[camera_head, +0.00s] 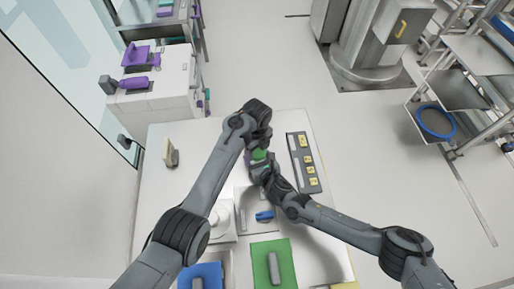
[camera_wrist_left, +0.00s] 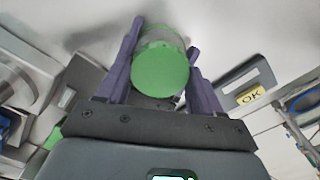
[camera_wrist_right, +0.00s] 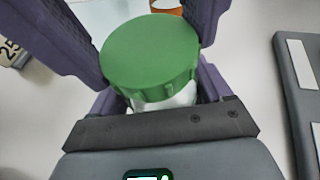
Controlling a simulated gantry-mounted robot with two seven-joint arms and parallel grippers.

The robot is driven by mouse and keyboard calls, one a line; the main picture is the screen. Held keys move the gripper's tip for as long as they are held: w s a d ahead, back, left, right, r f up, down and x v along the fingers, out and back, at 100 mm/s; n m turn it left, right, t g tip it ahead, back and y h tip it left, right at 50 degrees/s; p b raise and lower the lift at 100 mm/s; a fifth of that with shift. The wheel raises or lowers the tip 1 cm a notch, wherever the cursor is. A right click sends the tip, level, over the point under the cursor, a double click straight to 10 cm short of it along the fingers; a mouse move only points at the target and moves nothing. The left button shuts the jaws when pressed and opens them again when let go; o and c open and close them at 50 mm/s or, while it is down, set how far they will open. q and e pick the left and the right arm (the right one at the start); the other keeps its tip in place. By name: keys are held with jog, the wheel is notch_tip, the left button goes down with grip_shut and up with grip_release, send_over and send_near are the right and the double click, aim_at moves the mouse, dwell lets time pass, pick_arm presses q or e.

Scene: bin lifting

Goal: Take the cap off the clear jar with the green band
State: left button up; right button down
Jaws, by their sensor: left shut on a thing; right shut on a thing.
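The jar stands upright between my two grippers. Its round green cap (camera_wrist_right: 150,50) is on top, and part of its pale clear body (camera_wrist_right: 165,98) shows below in the right wrist view. The cap's flat top also faces the left wrist view (camera_wrist_left: 160,70). My left gripper (camera_wrist_left: 166,40) reaches from above, with its purple fingers closed on either side of the cap. My right gripper (camera_head: 261,170) comes in from the front right, shut around the jar body below the cap. The jar's green band cannot be told apart from the cap.
A dark tray (camera_head: 294,150) with yellow labels lies right of the jar. A tan block (camera_head: 171,153) stands to the left on the white table. A blue item (camera_head: 265,216), a green mat (camera_head: 262,246) and a blue item (camera_head: 200,271) are at the front.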

pick_arm(q)
jog(key=n, duration=0.4)
jog(key=shift+r, duration=0.1)
